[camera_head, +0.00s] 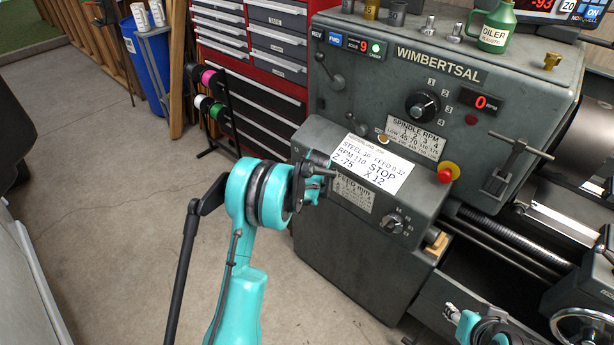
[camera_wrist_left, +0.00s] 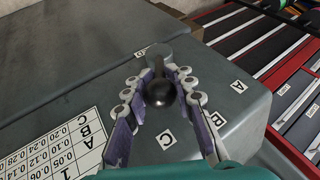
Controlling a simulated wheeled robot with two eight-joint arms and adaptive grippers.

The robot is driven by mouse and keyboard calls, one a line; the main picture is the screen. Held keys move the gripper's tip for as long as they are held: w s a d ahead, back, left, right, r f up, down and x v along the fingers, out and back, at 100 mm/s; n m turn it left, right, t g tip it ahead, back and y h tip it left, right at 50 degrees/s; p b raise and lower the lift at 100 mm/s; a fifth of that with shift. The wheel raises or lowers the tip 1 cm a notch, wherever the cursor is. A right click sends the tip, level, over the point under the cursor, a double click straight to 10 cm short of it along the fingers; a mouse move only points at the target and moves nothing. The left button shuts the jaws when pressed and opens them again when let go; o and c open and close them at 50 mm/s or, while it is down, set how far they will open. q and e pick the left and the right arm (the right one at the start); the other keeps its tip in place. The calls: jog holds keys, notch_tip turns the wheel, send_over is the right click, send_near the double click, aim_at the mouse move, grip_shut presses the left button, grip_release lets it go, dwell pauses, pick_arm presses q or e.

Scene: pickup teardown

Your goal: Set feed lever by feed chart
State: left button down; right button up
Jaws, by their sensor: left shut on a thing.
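The feed lever's black ball knob (camera_wrist_left: 158,92) is between the two fingers of my left gripper (camera_wrist_left: 160,100), which is shut on it. In the head view my left gripper (camera_head: 318,172) is at the left end of the lathe's feed box and hides the lever. The chart also shows in the left wrist view (camera_wrist_left: 70,140). My right gripper (camera_head: 455,314) is at the bottom edge, its fingers unclear.
The lathe headstock (camera_head: 420,70) stands above the feed box, with a red stop button (camera_head: 447,172) and a feed-box knob (camera_head: 393,222). A red tool cabinet (camera_head: 250,60) and a stand of coloured spools (camera_head: 210,105) are behind. Floor at left is clear.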

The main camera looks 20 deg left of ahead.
pick_arm(q)
jog(key=shift+f, duration=0.1)
dwell(0.3)
jog(key=c, duration=1.2)
grip_release()
jog(key=v, duration=1.2)
jog(key=shift+d, duration=0.15)
jog(key=s+d+r+n+h, duration=0.1)
jog(key=s+d+r, duration=0.2)
jog(key=s+r, duration=0.35)
jog(key=s+d+r+n+h, duration=0.1)
jog(key=s+d+r, duration=0.2)
jog(key=s, duration=0.7)
jog(key=s+d+f, duration=0.1)
jog(key=s+d, duration=0.1)
jog(key=s, duration=0.3)
jog(key=s+d+f+n+h, duration=0.1)
jog(key=s, duration=0.5)
jog(key=s+d+t+h, duration=0.1)
jog(key=s+d, duration=0.1)
jog(key=s, duration=0.3)
jog(key=shift+s+d+f+n, duration=0.3)
jog(key=shift+s+d+f, duration=0.05)
jog(key=shift+s+f, duration=0.05)
